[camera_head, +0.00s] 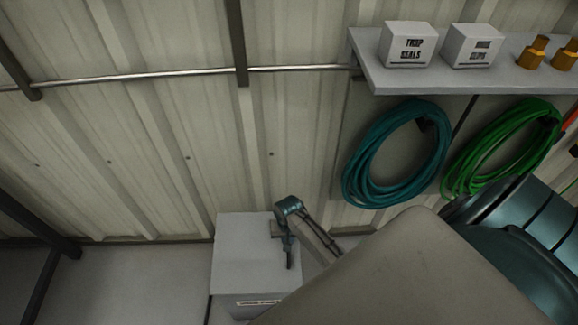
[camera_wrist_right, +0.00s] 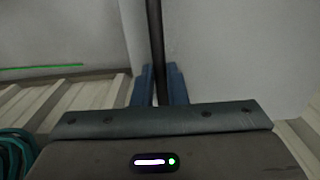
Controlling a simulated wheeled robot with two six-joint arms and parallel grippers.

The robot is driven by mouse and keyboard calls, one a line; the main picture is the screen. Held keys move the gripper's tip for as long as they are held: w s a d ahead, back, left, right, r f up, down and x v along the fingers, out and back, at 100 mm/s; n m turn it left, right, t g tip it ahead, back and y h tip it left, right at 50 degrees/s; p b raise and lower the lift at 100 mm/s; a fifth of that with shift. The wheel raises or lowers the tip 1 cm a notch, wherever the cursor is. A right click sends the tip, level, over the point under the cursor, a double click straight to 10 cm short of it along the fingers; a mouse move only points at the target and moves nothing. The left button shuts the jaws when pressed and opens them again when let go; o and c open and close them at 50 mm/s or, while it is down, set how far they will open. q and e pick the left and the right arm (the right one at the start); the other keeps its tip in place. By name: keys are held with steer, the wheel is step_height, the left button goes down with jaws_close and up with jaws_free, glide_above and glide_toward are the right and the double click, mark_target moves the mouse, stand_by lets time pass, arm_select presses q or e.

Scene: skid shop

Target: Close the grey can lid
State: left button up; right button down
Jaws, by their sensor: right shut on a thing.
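A pale grey box-shaped can (camera_head: 245,293) with a small label on its front stands against the wall, low in the head view. Its flat grey lid (camera_head: 243,245) faces me; I cannot tell how far it is open. My right gripper (camera_head: 290,258) is at the lid's right side, partly behind my own arm. In the right wrist view, its blue fingers (camera_wrist_right: 161,84) are shut on a thin dark bar (camera_wrist_right: 156,40). Pale grey surfaces lie on both sides of the bar. My left gripper is not in view.
A wall shelf (camera_head: 450,80) at the upper right carries white boxes (camera_head: 409,44) and brass fittings (camera_head: 533,52). A teal hose coil (camera_head: 352,181) and a green hose coil (camera_head: 460,170) hang below. Corrugated wall (camera_head: 150,150) fills the back. Clear floor shows at the lower left.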

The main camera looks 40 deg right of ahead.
steer(key=shift+w+a+r+p, duration=0.2)
steer(key=shift+r, duration=0.2)
steer(key=shift+w+a+r+p, duration=0.15)
steer(key=shift+a+r, duration=0.05)
steer(key=shift+r, duration=0.2)
steer(key=shift+w+a, duration=0.1)
steer(key=shift+w, duration=0.05)
steer(key=c, duration=1.7)
jaws_free()
steer(key=shift+a, duration=0.1)
steer(key=shift+c, duration=0.2)
step_height(320, 180, up, 10)
steer(key=shift+s+d+r, duration=0.25)
steer(key=shift+d, duration=0.05)
